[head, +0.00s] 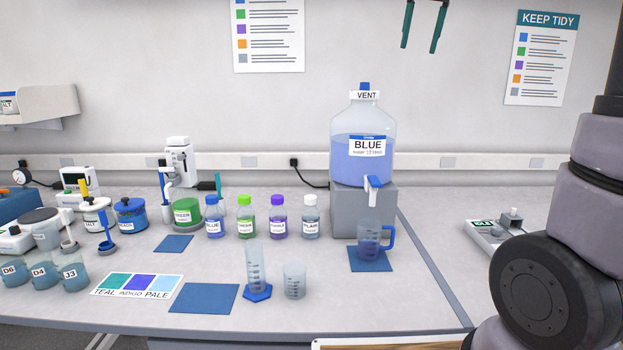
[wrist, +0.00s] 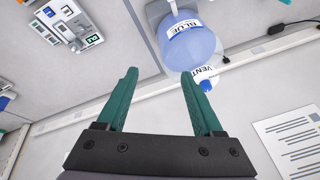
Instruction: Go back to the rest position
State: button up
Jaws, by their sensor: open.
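My gripper (head: 423,24) shows at the top of the head view, its two teal fingers apart and pointing down in front of the wall. It is raised above the carboy and touches nothing. In the wrist view my gripper (wrist: 158,92) is open, with nothing between the fingers. The large BLUE carboy (head: 358,145) stands on a grey block (head: 377,205), and it also shows beyond the fingertips in the wrist view (wrist: 188,45). A jug with a blue handle (head: 369,242) holds some blue liquid and stands on a blue mat under the carboy's spout.
Several capped bottles (head: 246,218) stand along the bench middle. A measuring cylinder (head: 255,270) and a small beaker (head: 294,281) stand near the front, beside an empty blue mat (head: 203,298). Labelled beakers (head: 74,272) are at left. The air around my gripper is clear.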

jog(key=s+f+t+y, duration=0.1)
jog(key=s+f, duration=0.7)
jog(key=s, duration=0.2)
jog(key=s+f+n+t, duration=0.1)
jog(key=s+f+t, duration=0.1)
jog(key=s+f, duration=0.6)
jog(key=s, duration=0.3)
jog(key=shift+y, duration=0.4)
jog(key=shift+d, duration=0.1)
